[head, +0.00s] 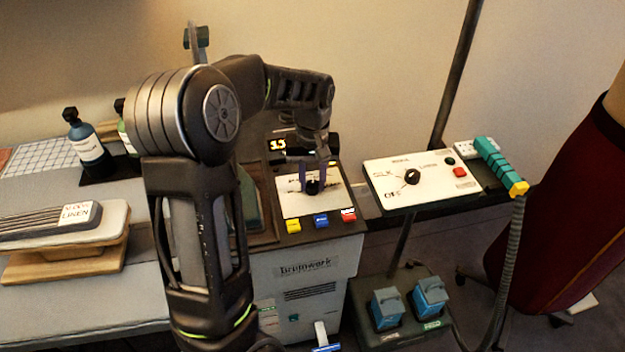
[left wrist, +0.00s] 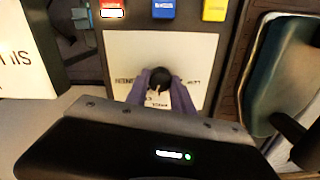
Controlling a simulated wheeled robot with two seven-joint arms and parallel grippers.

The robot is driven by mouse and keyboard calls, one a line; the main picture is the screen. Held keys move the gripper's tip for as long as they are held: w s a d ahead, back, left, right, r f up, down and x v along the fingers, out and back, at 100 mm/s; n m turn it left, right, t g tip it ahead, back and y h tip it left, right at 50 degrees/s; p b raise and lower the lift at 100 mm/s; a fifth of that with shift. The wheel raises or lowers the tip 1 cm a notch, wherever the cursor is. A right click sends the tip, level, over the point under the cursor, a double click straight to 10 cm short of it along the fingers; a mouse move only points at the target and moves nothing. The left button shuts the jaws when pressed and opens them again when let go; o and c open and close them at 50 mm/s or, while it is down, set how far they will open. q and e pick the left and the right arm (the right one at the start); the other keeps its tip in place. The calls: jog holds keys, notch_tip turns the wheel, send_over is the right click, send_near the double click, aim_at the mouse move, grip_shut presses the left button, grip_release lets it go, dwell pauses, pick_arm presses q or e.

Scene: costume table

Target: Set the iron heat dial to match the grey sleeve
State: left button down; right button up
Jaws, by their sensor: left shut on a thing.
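The heat dial (head: 312,187) is a black knob on a white plate on top of the grey Brunwerk unit (head: 300,268). My left gripper (head: 317,178) reaches down over it. In the left wrist view my gripper's purple fingers (left wrist: 158,84) stand on either side of the black knob (left wrist: 159,76) and are shut on it. Words are printed around the knob, partly hidden by the fingers and too small to read surely. The grey striped sleeve (head: 35,222) lies on a padded board at left, with a tag (head: 78,213) reading LINEN. My right gripper is out of view.
Yellow, blue and red buttons (head: 321,220) line the unit's front edge. A lit display (head: 277,145) is behind the dial. A second panel (head: 410,178) with its own knob and a teal-handled tool (head: 498,163) are at right. Bottles (head: 88,145) stand at back left.

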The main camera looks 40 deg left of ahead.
aim_at(312, 183)
pick_arm(q)
jog(key=m, duration=0.5)
jog(key=shift+m, duration=0.3)
jog(key=m, duration=0.6)
dwell(0.4)
jog(key=c, duration=1.1)
grip_release()
jog(key=shift+r, duration=0.1)
notch_tip(312, 183, up, 8)
jog(key=shift+f, duration=0.15)
